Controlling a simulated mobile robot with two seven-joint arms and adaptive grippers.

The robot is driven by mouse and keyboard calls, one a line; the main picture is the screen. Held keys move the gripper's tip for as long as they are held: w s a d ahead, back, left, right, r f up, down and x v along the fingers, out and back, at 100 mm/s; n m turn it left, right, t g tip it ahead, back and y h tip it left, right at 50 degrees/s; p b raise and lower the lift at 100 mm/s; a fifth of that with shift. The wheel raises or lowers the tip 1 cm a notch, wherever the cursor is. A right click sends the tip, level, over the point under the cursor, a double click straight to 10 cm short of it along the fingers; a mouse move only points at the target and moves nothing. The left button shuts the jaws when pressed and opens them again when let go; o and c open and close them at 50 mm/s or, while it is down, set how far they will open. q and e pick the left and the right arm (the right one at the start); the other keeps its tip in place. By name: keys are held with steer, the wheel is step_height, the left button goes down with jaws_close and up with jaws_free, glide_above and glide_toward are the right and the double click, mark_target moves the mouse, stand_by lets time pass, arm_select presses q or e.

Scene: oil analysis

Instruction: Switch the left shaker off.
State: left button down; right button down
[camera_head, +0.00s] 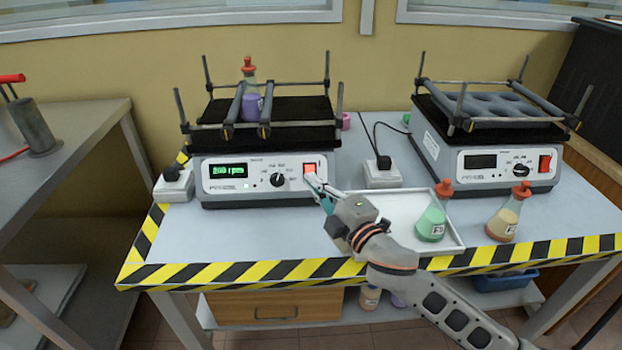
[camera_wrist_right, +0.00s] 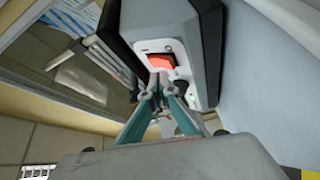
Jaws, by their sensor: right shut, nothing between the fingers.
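The left shaker (camera_head: 225,190) stands on the table. Its display (camera_head: 228,170) is lit green and reads about 200 rpm. A flask with purple liquid (camera_head: 250,100) and a red stopper stands between the bars on its platform. The shaker's red switch (camera_head: 310,169) is at the right of its front panel; it also shows in the right wrist view (camera_wrist_right: 160,61). My right gripper (camera_head: 311,179) is shut and empty, its fingertips right at the lower edge of the switch. I cannot tell whether they touch it. My left gripper is not in view.
The right shaker (camera_head: 430,153) has a dark display. A white tray (camera_head: 400,205) lies between the shakers. A flask with green liquid (camera_head: 433,220) stands at its right end, and one with orange liquid (camera_head: 503,222) stands further right. Power sockets (camera_head: 175,185) sit beside the left shaker.

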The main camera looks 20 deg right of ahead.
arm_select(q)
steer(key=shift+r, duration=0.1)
arm_select(e)
steer(key=shift+w+f, duration=0.2)
steer(key=shift+w, duration=0.1)
steer(key=shift+w+d+f, duration=0.15)
steer(key=shift+w, duration=0.1)
stand_by(0.6)
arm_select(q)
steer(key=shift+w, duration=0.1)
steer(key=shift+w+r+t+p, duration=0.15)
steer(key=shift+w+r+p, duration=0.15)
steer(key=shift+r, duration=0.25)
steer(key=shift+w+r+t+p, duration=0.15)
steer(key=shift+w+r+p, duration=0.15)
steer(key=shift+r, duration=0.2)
arm_select(e)
steer(key=shift+s+a+r, duration=0.2)
steer(key=shift+s+r, duration=0.2)
steer(key=shift+s, duration=0.2)
